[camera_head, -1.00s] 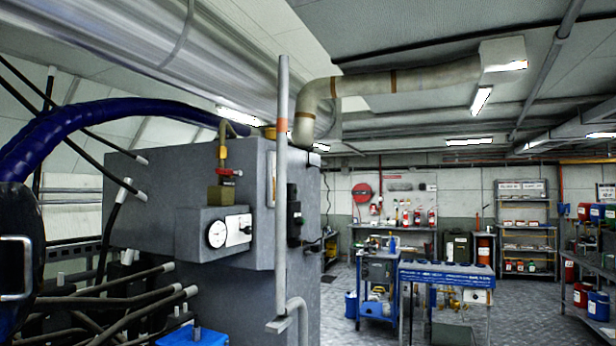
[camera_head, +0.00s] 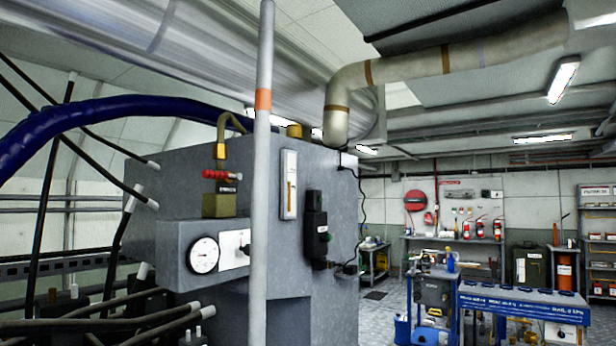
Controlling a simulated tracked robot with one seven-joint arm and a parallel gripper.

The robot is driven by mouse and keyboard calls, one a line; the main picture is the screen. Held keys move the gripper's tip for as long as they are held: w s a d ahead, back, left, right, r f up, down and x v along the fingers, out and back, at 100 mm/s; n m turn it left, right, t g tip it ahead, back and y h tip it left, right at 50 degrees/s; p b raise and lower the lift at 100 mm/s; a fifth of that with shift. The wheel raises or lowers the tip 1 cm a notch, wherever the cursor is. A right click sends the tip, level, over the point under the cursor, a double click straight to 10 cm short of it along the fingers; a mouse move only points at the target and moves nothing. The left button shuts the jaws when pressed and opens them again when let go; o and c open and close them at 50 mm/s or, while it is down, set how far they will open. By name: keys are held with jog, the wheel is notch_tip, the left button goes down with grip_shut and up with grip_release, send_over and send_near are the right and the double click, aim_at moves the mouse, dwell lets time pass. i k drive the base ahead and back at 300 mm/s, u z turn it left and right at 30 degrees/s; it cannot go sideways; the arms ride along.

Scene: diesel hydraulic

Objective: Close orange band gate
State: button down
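A grey upright post or pipe (camera_head: 261,210) stands in front of the grey cabinet, left of the picture's middle. An orange band (camera_head: 263,99) circles its upper part. The top and foot of the post run out of the picture. I cannot tell whether this post belongs to the gate, and no gate panel can be made out. A red-handled brass valve (camera_head: 222,192) sits on the cabinet left of the post. My gripper is not in view.
The grey cabinet (camera_head: 300,265) fills the middle, with a round gauge (camera_head: 203,255) on it. Dark rods (camera_head: 120,325) with pale ends and a blue hose (camera_head: 110,115) crowd the left. A blue workbench (camera_head: 520,302) stands at the right. Some floor (camera_head: 385,300) shows between.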

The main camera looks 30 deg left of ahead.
aim_at(263, 95)
jog(key=z, duration=0.05)
jog(key=i, duration=1.4)
jog(key=u, duration=2.95)
jog(key=k, duration=0.15)
